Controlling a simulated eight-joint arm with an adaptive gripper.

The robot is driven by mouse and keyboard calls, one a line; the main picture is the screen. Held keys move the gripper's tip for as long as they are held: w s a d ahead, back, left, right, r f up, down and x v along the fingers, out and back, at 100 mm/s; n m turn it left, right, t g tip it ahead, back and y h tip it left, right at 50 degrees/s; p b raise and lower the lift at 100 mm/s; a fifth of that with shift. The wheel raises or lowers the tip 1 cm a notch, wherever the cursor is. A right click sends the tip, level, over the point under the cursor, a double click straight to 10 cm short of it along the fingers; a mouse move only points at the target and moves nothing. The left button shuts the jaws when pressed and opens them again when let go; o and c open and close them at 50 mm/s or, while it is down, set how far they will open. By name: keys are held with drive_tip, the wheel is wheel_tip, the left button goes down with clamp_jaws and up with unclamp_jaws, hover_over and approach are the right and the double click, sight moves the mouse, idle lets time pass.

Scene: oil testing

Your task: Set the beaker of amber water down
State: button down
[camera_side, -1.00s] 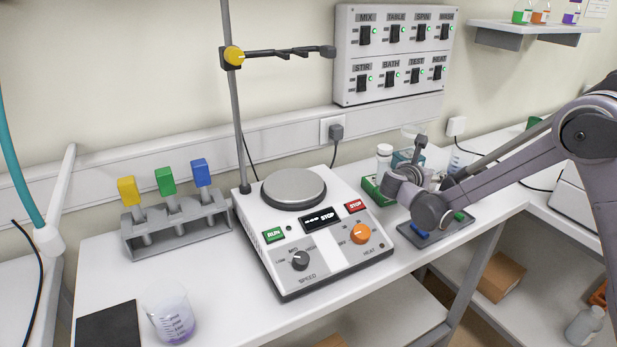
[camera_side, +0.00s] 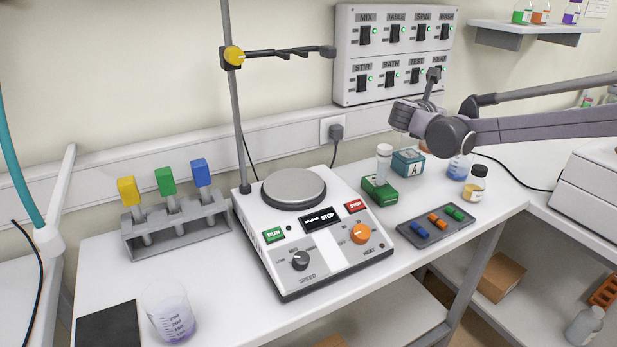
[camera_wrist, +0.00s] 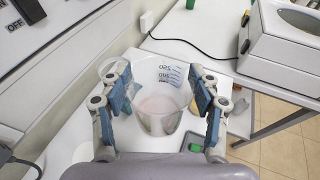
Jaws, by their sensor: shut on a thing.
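My gripper (camera_wrist: 161,84) is shut on a clear beaker (camera_wrist: 158,122) in the wrist view, with one finger on each side of it. The liquid in it looks pale pinkish; I cannot make out a clear amber. In the side view my gripper (camera_side: 405,116) is raised above the back right of the bench, higher than the small boxes. The bench (camera_side: 415,275) lies below.
The hotplate (camera_side: 320,265) stands mid-bench. A purple-liquid beaker (camera_side: 170,315) stands front left.

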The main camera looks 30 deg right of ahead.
wheel_tip(320, 180, up, 7)
drive_tip(key=w+a+f+n+t+y, duration=0.2)
drive_tip(key=w+a+n+t+y, duration=0.25)
drive_tip(key=a, duration=0.65)
drive_tip(key=w+a+f+n+t+y, duration=0.1)
drive_tip(key=w+a+n+t+y, duration=0.3)
drive_tip(key=a, duration=0.8)
drive_tip(key=s+a+r+n+y, duration=0.2)
drive_tip(key=a+n+y, duration=0.3)
drive_tip(key=a, duration=0.8)
drive_tip(key=s+a+r+n+y, duration=0.2)
drive_tip(key=a+n+y, duration=0.25)
drive_tip(key=a, duration=0.75)
wheel_tip(320, 180, down, 12)
drive_tip(key=r, duration=0.1)
drive_tip(key=shift+g+y, duration=0.35)
drive_tip(key=shift+y, duration=0.05)
drive_tip(key=shift+s+a+f, duration=0.25)
drive_tip(key=shift+a+f, duration=1.65)
drive_tip(key=shift+a, duration=0.1)
drive_tip(key=shift+s+a+f, duration=0.2)
drive_tip(key=shift+a+f, duration=1.7)
drive_tip(key=shift+a, duration=0.1)
drive_tip(key=shift+s+a+f, duration=0.25)
drive_tip(key=shift+a+f, duration=1.65)
drive_tip(key=shift+a, duration=0.1)
